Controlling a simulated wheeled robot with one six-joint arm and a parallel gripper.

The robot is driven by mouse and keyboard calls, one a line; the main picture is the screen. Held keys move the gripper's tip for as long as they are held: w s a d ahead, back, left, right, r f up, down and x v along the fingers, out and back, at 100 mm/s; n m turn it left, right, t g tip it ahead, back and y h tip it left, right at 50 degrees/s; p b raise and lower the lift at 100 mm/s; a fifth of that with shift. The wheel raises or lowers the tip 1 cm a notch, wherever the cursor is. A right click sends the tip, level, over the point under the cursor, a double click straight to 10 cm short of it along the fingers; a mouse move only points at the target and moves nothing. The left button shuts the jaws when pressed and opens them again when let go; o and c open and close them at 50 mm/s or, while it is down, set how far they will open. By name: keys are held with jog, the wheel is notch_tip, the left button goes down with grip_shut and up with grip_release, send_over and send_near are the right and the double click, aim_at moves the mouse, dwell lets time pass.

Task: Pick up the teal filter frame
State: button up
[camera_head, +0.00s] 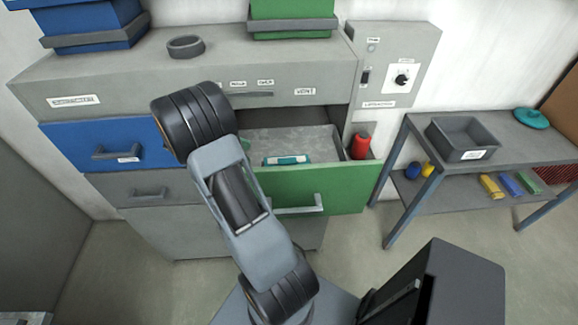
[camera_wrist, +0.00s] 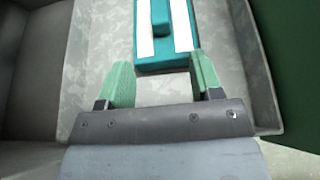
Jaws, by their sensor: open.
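The teal filter frame (camera_head: 287,160) lies in the open green drawer (camera_head: 345,188) in the head view. In the wrist view the teal filter frame (camera_wrist: 166,62) lies flat on the grey drawer floor, with white strips and a raised teal bar in its middle. Its far end is cut off by the picture's top edge. My gripper (camera_wrist: 160,76) is open, its two green fingers apart near the frame's near end. The fingers look set wider than the frame, with nothing between them but drawer floor and the frame's edge. The height gap cannot be told. In the head view my arm hides most of the gripper.
The drawer's walls stand close around the gripper. A red cylinder (camera_head: 360,146) stands at the drawer's right side. A dark ring (camera_head: 185,47) lies on the cabinet top. A side table (camera_head: 499,133) at the right carries a grey bin (camera_head: 462,139) and a teal disc (camera_head: 531,118).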

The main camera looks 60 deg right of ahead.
jog(key=p, duration=0.1)
send_near(285, 161)
jog(key=x, duration=0.4)
jog(key=shift+s+d+f, duration=0.15)
jog(key=shift+p+x, duration=1.3)
jog(key=shift+x, duration=1.55)
jog(key=shift+c, duration=0.3)
grip_shut()
